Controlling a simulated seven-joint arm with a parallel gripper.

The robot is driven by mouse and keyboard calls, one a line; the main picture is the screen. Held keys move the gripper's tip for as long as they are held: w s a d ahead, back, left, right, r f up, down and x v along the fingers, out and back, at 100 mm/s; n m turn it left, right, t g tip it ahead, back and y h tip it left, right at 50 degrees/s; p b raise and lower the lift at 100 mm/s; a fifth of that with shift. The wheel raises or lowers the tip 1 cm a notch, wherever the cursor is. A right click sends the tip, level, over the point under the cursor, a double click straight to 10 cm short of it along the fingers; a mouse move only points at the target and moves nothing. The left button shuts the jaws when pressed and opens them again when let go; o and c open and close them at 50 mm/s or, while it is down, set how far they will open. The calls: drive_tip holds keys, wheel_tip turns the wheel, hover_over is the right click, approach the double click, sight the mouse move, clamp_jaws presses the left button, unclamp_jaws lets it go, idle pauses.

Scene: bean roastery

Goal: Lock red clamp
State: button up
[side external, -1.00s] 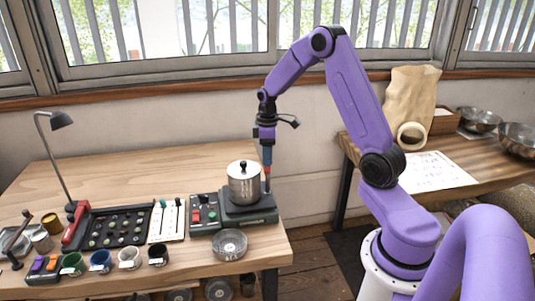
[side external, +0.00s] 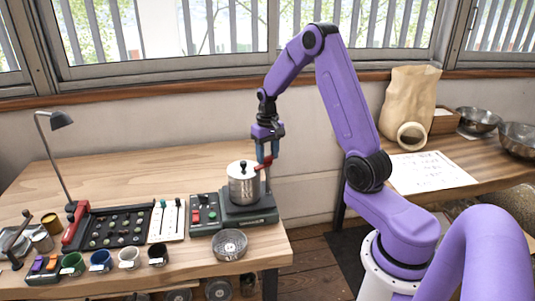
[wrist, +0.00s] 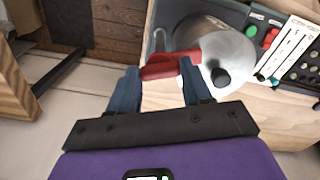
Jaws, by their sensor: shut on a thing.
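The red clamp (side external: 264,161) is a lever at the right of the silver lidded pot (side external: 243,186), on a post at the edge of the dark scale-like base (side external: 249,216). In the side view the lever slants beside the pot's lid. In the wrist view the red clamp (wrist: 163,71) lies across between my blue fingers, with one end at the pale lid (wrist: 228,58) near its black knob. My gripper (side external: 268,153) is shut on the lever and points down. The gripper also shows in the wrist view (wrist: 160,77). The fingers partly hide the lever.
A control box (side external: 205,213) with red and green buttons stands left of the base. Several cups, a bean tray (side external: 118,228) and a lamp (side external: 61,120) are farther left. The table's right edge is close to the base.

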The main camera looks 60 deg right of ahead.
sight(267, 157)
drive_tip(key=shift+m, duration=2.3)
drive_tip(key=o, duration=1.1)
drive_tip(key=shift+c, duration=0.2)
wheel_tip(267, 157, up, 18)
drive_tip(key=shift+f, duration=0.25)
drive_tip(key=shift+a, duration=0.1)
